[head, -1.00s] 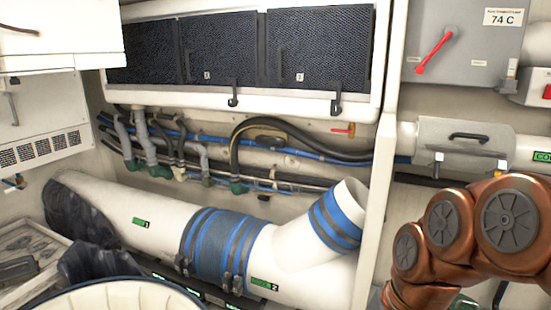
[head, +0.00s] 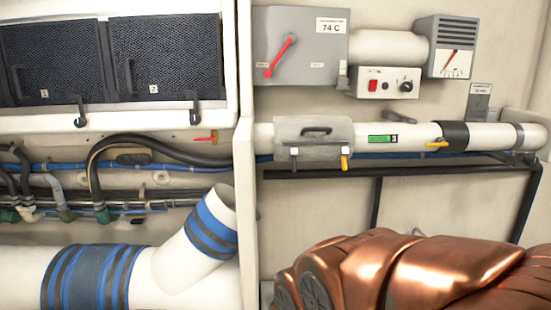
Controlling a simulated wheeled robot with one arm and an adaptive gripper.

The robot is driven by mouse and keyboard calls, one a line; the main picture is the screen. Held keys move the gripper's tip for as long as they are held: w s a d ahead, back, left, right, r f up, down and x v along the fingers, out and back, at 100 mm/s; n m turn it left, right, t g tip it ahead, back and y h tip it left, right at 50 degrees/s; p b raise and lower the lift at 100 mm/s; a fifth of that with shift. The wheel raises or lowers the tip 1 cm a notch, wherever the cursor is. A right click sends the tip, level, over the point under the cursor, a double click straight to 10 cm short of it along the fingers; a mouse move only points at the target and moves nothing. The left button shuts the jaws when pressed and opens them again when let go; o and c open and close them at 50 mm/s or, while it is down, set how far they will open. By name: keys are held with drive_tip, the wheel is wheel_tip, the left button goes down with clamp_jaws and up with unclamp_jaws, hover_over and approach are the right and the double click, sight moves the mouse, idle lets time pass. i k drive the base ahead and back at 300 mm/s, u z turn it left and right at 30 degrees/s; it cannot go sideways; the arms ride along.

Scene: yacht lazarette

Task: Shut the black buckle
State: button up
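A grey cover (head: 313,126) with a dark handle sits around the white pipe in the head view, right of the white post. Two small buckles hang at its lower edge: a black buckle (head: 294,164) on the left and a yellow buckle (head: 345,163) on the right. Both hang down below the cover; at this size I cannot tell if the black one is latched. Other black latches hang under the dark filter panels, one at the left (head: 79,112) and one near the post (head: 193,113). My gripper is out of view; only my copper arm shows.
A grey box (head: 300,45) with a red lever, a switch box (head: 388,82) and a gauge (head: 451,48) are above the pipe. A black rail frame (head: 400,170) runs below it. A large white duct with blue bands (head: 92,277) fills the lower left.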

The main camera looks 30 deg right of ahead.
sight(294, 150)
drive_tip(key=u, duration=1.4)
drive_tip(key=k, duration=0.6)
drive_tip(key=z, duration=0.3)
